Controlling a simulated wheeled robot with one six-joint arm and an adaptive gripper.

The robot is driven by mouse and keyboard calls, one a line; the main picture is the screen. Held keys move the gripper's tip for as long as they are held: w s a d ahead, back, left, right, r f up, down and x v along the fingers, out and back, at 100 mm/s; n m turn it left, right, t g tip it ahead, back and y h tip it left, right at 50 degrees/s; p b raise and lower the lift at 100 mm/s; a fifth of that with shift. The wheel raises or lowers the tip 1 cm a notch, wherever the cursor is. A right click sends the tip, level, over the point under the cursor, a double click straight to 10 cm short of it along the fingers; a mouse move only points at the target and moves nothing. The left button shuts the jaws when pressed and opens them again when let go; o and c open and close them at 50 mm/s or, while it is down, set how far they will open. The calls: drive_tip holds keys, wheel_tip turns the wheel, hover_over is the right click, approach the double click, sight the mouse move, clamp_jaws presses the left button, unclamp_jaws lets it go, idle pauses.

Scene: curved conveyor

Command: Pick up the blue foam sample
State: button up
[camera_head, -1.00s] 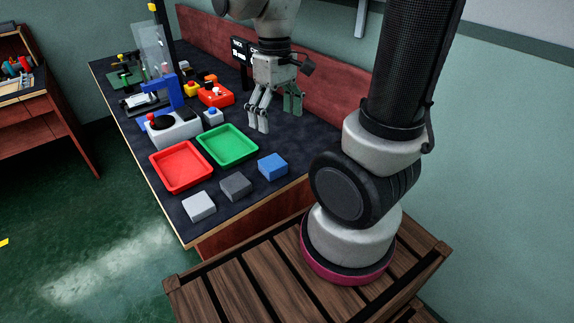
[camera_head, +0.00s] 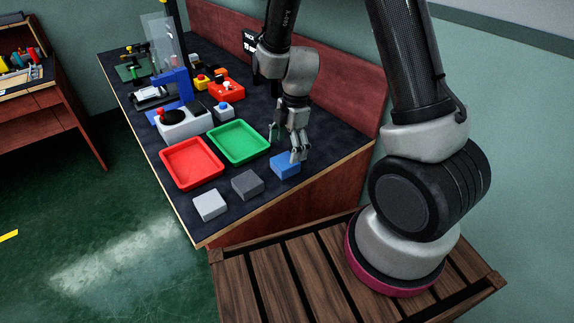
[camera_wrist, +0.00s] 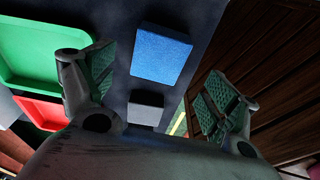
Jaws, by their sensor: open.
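The blue foam sample (camera_head: 284,166) is a flat block on the dark bench top, near the bench's right front edge. It also shows in the wrist view (camera_wrist: 160,55), between and beyond the two fingers. My gripper (camera_head: 286,150) is open and empty, above and just behind the blue block in the head view. One finger overlaps the block's far edge there, and I cannot tell whether it touches. In the wrist view my gripper (camera_wrist: 160,90) has its fingers wide apart, with the block apart from both.
A dark grey block (camera_head: 247,184) and a light grey block (camera_head: 210,205) lie left of the blue one. A green tray (camera_head: 265,137) and a red tray (camera_head: 166,171) stand behind them. The red bench back panel (camera_head: 325,85) rises behind my arm.

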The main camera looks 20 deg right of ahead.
sight(286, 160)
drive_tip(key=f, duration=0.6)
drive_tip(key=shift+a, duration=0.35)
drive_tip(key=c, duration=0.8)
